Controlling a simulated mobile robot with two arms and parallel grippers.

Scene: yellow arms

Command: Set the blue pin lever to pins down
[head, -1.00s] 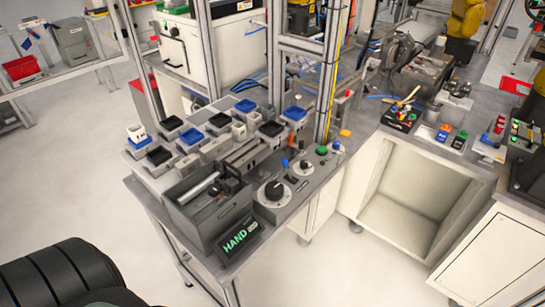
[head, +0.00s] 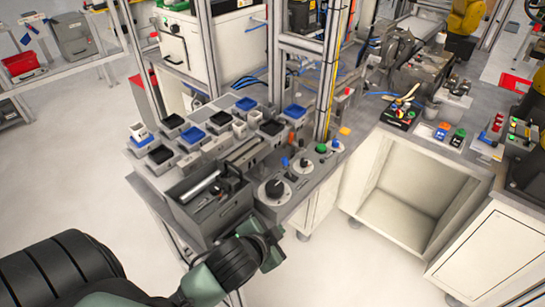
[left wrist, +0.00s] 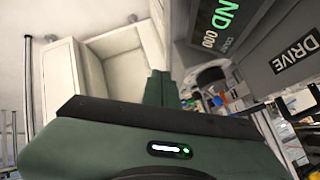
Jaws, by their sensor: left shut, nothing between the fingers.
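The blue pin lever (head: 285,162) is a small blue-tipped lever on the grey control panel (head: 300,188), at the panel's back left beside the black knobs. Whether it stands at pins up or pins down is too small to tell. My left gripper (head: 272,243) is in front of the bench's near edge, below the panel and apart from the lever. In the left wrist view its dark green fingers (left wrist: 158,88) are together with nothing between them. My right gripper is not in view.
A dial with a white rim (head: 274,189) and a green button (head: 321,148) share the panel. A grey open bin (head: 215,212) stands left of it. A display reading "ND 000" (left wrist: 218,25) shows in the left wrist view. An open white cabinet (head: 405,195) stands to the right.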

